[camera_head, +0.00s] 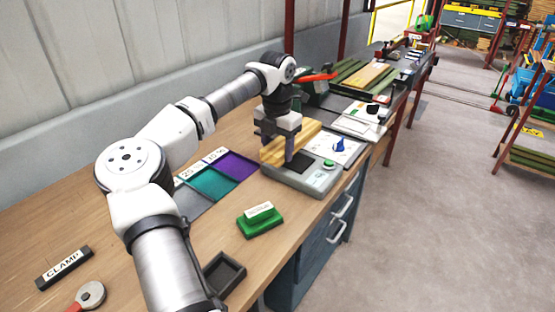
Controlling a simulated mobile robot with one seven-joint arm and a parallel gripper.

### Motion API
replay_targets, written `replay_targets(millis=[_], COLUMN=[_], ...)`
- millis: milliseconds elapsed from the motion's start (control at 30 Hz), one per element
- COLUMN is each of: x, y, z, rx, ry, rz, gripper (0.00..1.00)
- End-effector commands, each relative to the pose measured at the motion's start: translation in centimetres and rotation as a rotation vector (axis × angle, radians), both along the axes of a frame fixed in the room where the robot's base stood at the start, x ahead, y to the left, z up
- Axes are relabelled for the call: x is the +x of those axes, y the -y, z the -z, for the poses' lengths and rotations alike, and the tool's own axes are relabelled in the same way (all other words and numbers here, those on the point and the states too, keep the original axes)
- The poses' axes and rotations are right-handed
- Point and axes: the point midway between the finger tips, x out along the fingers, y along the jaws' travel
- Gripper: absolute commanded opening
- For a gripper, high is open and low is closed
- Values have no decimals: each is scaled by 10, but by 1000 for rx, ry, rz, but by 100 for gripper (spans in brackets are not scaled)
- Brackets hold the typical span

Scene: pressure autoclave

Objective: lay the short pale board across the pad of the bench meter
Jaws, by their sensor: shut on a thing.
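The short pale board (306,134) is a yellowish wooden piece at mid-picture, held between the fingers of my gripper (277,147). My gripper points down and is shut on the board. The bench meter (314,181) is a grey box with a green button on the bench. Its dark pad (301,164) shows partly, just in front of the board and beside the near finger. The board is over or just behind the far side of the pad; I cannot tell whether it touches the meter.
Grey, teal and purple marked areas (209,183) lie left of the meter. A green block with a white label (260,220), a dark tray (224,273) and a CLAMP label block (63,267) are nearer. A white card with a blue piece (340,146) lies right of the board.

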Motion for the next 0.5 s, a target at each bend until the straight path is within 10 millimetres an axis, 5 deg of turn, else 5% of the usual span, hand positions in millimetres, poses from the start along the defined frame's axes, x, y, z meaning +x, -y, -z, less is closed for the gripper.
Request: replay_targets(millis=[500], x=[0], y=[0], z=[47], rx=[0], ry=[2], rz=[1], gripper=[25])
